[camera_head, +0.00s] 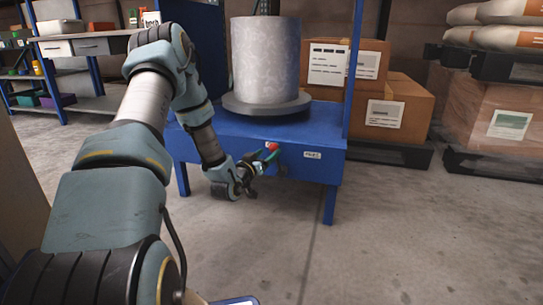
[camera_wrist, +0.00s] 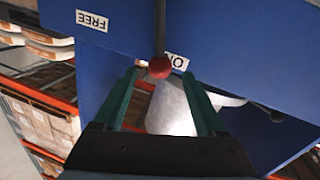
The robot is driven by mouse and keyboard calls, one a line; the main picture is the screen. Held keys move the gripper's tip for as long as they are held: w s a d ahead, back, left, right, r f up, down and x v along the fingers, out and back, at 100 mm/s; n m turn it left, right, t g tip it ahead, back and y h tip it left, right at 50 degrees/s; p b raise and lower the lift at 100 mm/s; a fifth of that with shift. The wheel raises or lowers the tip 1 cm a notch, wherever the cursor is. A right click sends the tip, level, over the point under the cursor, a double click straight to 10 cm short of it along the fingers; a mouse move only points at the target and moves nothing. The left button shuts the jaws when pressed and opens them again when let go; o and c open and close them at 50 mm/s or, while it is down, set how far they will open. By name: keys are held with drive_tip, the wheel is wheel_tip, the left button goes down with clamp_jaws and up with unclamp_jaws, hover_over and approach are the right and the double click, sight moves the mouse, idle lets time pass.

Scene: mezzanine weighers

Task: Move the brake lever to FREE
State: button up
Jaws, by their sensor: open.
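The brake lever is a thin dark rod with a red ball knob (camera_wrist: 160,67) on the front of the blue stand (camera_wrist: 220,45). The knob (camera_head: 272,147) also shows in the head view. In the wrist view the knob is beside a white label partly covered by it, reading about "ON" (camera_wrist: 177,62). A white FREE label (camera_wrist: 92,20) is further left, upside down. My gripper (camera_wrist: 160,74) is open, with its green fingers on either side of the knob near their tips. Contact cannot be told. In the head view my gripper (camera_head: 268,154) is at the stand's front.
A large grey cylinder (camera_head: 265,55) stands on the blue stand (camera_head: 225,143). Cardboard boxes (camera_head: 394,108) are behind it to the right, and a wrapped pallet load (camera_head: 492,125) is further right. A blue-legged workbench (camera_head: 85,45) is at the back left. The floor in front is clear.

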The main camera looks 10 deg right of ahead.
sight(271, 150)
drive_tip(key=shift+b+x, duration=0.5)
drive_tip(key=shift+x, duration=1.35)
clamp_jaws()
